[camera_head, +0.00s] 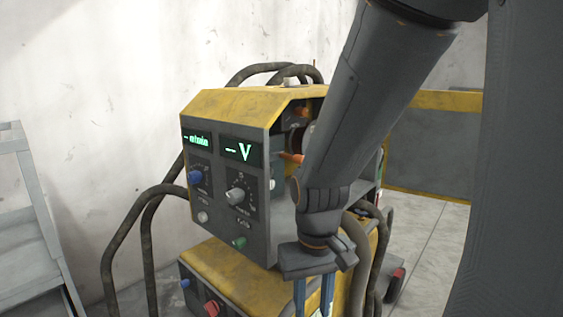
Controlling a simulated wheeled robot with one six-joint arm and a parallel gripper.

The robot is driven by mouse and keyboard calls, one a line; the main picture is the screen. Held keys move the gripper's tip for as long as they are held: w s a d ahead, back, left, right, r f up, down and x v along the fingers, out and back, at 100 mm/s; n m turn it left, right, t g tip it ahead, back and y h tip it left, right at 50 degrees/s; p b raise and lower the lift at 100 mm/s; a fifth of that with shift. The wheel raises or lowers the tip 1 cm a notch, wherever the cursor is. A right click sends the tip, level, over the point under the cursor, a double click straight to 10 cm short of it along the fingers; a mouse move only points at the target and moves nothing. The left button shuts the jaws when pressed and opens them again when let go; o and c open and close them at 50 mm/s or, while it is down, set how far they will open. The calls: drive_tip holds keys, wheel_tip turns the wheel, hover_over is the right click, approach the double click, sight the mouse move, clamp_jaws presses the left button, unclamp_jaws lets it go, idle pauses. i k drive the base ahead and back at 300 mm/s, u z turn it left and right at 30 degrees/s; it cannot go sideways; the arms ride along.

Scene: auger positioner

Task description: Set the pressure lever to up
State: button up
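A yellow and grey machine (235,108) with an open right side stands in the middle of the view. An orange lever-like piece (291,157) sticks out leftward from that opening, roughly level. I take it for the pressure lever, but its other end is hidden behind my arm. My gripper (314,296) points down in front of the machine, below and a little right of the orange piece, and apart from it. Its two blue fingers are spread with a gap between them and nothing visible in it. The fingertips run near or past the bottom edge.
The front panel has two green displays (241,150), a blue knob (195,177) and a grey knob (236,196). A lower yellow unit (222,262) carries a red knob (212,308). Thick hoses (150,222) loop on both sides. A grey rack (28,220) stands left.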

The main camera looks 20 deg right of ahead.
sight(276, 154)
drive_tip(key=u, duration=1.3)
drive_tip(key=k, duration=1.1)
drive_tip(key=z, duration=1.5)
drive_tip(key=i, duration=0.5)
drive_tip(key=z, duration=0.05)
